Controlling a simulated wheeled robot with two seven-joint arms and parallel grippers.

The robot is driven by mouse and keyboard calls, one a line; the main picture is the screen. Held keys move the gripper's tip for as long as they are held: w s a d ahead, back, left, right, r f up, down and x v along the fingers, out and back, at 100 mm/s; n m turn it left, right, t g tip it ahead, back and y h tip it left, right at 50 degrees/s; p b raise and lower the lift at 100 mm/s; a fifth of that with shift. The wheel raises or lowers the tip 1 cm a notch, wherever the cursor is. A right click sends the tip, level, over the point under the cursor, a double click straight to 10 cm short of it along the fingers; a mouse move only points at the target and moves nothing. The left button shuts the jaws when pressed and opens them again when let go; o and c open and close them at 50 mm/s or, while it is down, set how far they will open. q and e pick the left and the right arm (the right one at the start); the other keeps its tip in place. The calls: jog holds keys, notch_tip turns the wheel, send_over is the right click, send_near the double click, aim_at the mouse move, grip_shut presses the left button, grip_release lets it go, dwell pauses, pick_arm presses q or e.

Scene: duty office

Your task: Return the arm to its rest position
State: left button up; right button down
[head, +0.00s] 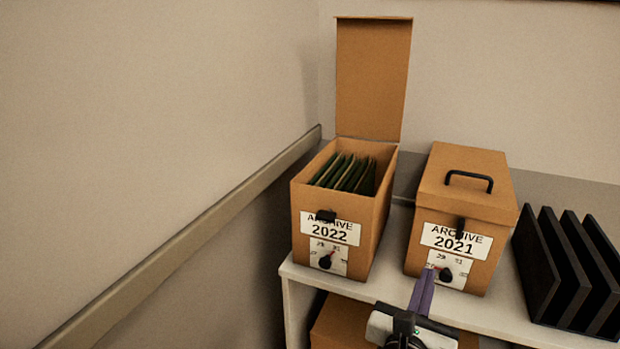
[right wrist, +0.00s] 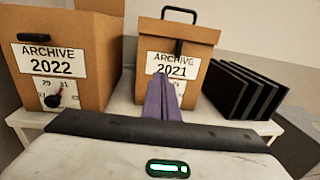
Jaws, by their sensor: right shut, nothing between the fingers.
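My right gripper (head: 424,290) is in the lower middle of the head view, in front of the Archive 2021 box (head: 413,248). Its purple fingers are together with nothing between them; they also show in the right wrist view (right wrist: 164,92). The fingertips overlap the lower front of that box in the picture; I cannot tell whether they touch it. The 2021 box is closed by a lid with a black handle. The Archive 2022 box (head: 380,207) stands to its left with its lid (head: 372,75) raised. My left gripper is not in view.
Both boxes stand on a pale shelf (head: 388,280). Dark green folders (head: 345,172) stand inside the 2022 box. A black upright rack (head: 565,270) is at the right. Another brown box (head: 335,325) is below the shelf. A wall with a rail (head: 190,236) runs along the left.

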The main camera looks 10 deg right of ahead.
jog(key=s+a+f+m+g+y, duration=0.1)
jog(key=s+a+f+m+y, duration=0.15)
jog(key=f, duration=0.45)
jog(key=s+a+f+m+g+y, duration=0.1)
jog(key=a+f+m+y, duration=0.2)
jog(key=f, duration=0.3)
jog(key=s+a+f+m+g+y, duration=0.1)
jog(key=s+a+f+m+y, duration=0.15)
jog(key=f, duration=0.45)
jog(key=s+a+f+m+g+y, duration=0.1)
jog(key=s+a+f+m+y, duration=0.2)
jog(key=s+m, duration=0.3)
jog(key=s+a+f+m+g+y, duration=0.1)
jog(key=s+a+f+m+y, duration=0.2)
jog(key=s+f+m, duration=0.3)
jog(key=shift+s+a+m, duration=0.55)
jog(key=shift+a+m, duration=0.2)
jog(key=shift+m, duration=2.05)
